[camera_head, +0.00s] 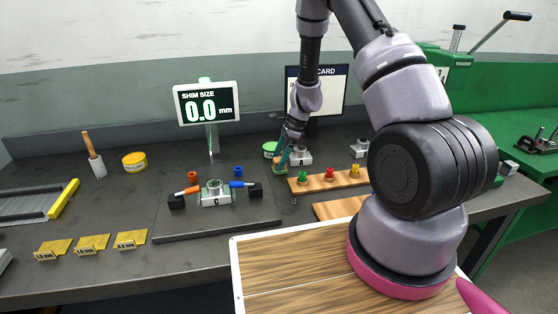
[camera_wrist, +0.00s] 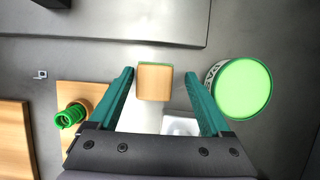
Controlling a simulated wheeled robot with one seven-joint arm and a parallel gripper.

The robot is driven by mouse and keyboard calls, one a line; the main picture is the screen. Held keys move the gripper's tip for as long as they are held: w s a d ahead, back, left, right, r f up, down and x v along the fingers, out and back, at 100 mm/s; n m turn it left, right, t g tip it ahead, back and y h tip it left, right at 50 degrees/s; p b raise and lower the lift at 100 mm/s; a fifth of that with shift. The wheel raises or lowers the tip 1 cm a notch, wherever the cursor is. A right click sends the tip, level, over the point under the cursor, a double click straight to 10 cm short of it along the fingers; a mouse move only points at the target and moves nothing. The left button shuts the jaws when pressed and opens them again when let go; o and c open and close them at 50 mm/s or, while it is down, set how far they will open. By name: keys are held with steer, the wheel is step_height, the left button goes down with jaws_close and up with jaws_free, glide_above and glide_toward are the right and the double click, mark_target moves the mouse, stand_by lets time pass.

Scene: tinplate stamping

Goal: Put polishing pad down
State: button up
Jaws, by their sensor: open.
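The polishing pad (camera_wrist: 154,82) is a small tan block with a green edge. In the wrist view it sits between my gripper's (camera_wrist: 159,75) two teal fingers, with a gap on each side. The fingers are open and do not appear to touch it. In the head view my gripper (camera_head: 281,160) points down low over the dark bench, and the pad (camera_head: 280,168) is small and partly hidden at its fingertips. The pad seems to rest on the bench top; its underside is hidden.
A round green tin (camera_wrist: 241,88) stands close to the right finger. A wooden strip with coloured pegs (camera_head: 329,181) lies to the right of my gripper. A fixture marked C (camera_head: 215,195) stands left on a dark plate. A display (camera_head: 207,103) stands behind.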

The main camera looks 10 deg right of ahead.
steer(key=s+d+r+n+t, duration=0.1)
steer(key=s+d+r+n, duration=0.1)
steer(key=r, duration=0.9)
steer(key=s+d+r+n, duration=0.1)
steer(key=d+r, duration=0.1)
steer(key=r, duration=0.9)
steer(key=s+d+r+n+t+h, duration=0.1)
steer(key=s+r+n+t+h, duration=0.1)
steer(key=s+r+n+t, duration=0.4)
steer(key=s+r+n, duration=0.5)
steer(key=s+r, duration=0.8)
steer(key=s, duration=0.4)
steer(key=shift+d+r+h, duration=0.3)
steer(key=shift+d, duration=0.05)
